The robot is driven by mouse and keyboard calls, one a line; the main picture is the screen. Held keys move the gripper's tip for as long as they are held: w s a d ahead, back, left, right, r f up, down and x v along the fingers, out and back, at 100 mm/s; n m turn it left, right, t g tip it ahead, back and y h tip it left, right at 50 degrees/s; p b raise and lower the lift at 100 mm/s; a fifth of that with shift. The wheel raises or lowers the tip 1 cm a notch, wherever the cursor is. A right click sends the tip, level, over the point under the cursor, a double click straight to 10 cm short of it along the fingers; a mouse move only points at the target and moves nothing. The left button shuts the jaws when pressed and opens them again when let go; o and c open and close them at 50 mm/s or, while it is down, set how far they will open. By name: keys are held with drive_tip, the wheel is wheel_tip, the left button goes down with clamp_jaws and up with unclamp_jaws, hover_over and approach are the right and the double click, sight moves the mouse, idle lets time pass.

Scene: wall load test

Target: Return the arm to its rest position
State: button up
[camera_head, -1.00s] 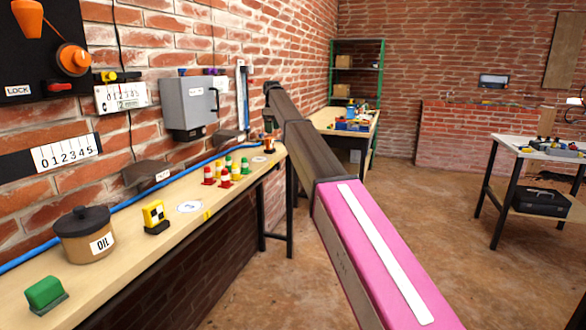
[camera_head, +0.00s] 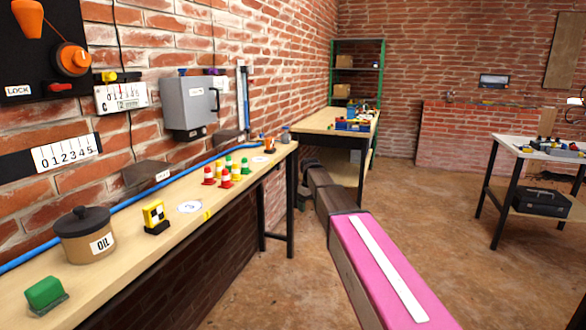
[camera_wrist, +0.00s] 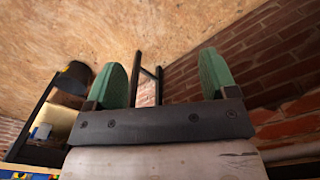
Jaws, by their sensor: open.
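My arm, with its pink link and white stripe (camera_head: 385,270), reaches forward from the lower right in the head view. Its far dark end (camera_head: 318,178) is low, beside the far end of the wall bench (camera_head: 120,262) and in front of the back table. The fingers cannot be made out in the head view. In the wrist view my gripper (camera_wrist: 163,82) shows two green fingertips wide apart with nothing between them. Beyond them are the brown floor (camera_wrist: 150,25), a dark leg frame (camera_wrist: 148,75) and the brick wall (camera_wrist: 265,55).
The wall bench holds an oil pot (camera_head: 84,238), a green block (camera_head: 45,293), a yellow-black marker (camera_head: 155,217) and several small cones (camera_head: 226,178). A grey box (camera_head: 190,104) hangs above. The back table (camera_head: 318,120) and a right table (camera_head: 510,142) flank open floor (camera_head: 435,205).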

drive_tip(key=s+d+f+m, duration=0.2)
drive_tip(key=s+d+f, duration=0.2)
drive_tip(key=s, duration=0.6)
drive_tip(key=s+d+f+m, duration=0.3)
drive_tip(key=s+f, duration=0.3)
drive_tip(key=s, duration=0.5)
drive_tip(key=s+d+f+m, duration=0.2)
drive_tip(key=s+d+f, duration=0.3)
drive_tip(key=s, duration=0.6)
drive_tip(key=shift+f, duration=0.55)
